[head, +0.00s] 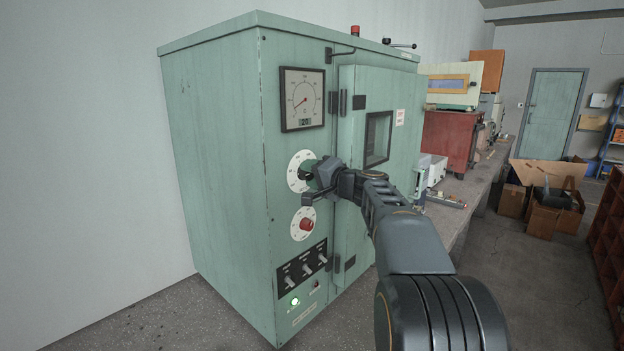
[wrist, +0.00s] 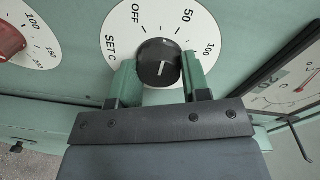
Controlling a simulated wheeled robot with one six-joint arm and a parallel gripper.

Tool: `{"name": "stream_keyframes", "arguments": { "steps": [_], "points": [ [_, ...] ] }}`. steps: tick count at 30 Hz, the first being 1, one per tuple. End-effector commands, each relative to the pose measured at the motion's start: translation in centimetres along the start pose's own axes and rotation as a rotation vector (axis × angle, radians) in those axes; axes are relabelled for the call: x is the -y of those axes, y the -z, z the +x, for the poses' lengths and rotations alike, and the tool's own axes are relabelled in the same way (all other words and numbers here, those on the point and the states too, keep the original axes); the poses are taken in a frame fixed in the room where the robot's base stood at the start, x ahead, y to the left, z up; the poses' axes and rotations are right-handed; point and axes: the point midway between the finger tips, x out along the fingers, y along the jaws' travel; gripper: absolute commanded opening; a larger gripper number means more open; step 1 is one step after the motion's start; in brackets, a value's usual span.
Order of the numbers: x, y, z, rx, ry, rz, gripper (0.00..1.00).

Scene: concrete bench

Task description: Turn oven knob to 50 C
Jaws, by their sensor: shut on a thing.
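The green oven (head: 225,150) stands against the wall. Its upper white dial (head: 295,165) carries a black knob (wrist: 158,62). In the wrist view the dial face (wrist: 118,25) shows OFF, 50, 100 and SET C. A short white mark shows on the lower part of the knob's face, away from the 50; its exact reading is hard to tell. My gripper (head: 314,175) is at this dial, its two green fingers (wrist: 159,78) shut on the knob from both sides. In the head view my gripper partly hides dial and knob. The gauge (head: 303,98) above has a small display that seems to read 20.
A second dial with a red knob (head: 306,224) sits just below. Several switches (head: 302,268) and a lit green lamp (head: 294,301) are lower down. The oven door (head: 379,133) is closed, right of the dials. A bench with equipment (head: 452,139) stands behind.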

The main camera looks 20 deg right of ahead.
Motion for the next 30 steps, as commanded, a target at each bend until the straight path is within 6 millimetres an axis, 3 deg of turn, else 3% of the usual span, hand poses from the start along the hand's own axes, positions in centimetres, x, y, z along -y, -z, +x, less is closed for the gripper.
{"name": "stream_keyframes", "arguments": {
  "steps": [13,30],
  "points": [
    [-0.09,0.04,0.00,0.011,-0.009,0.227,0.19],
    [-0.09,0.03,0.00,0.014,-0.011,0.268,0.19]
  ]
}}
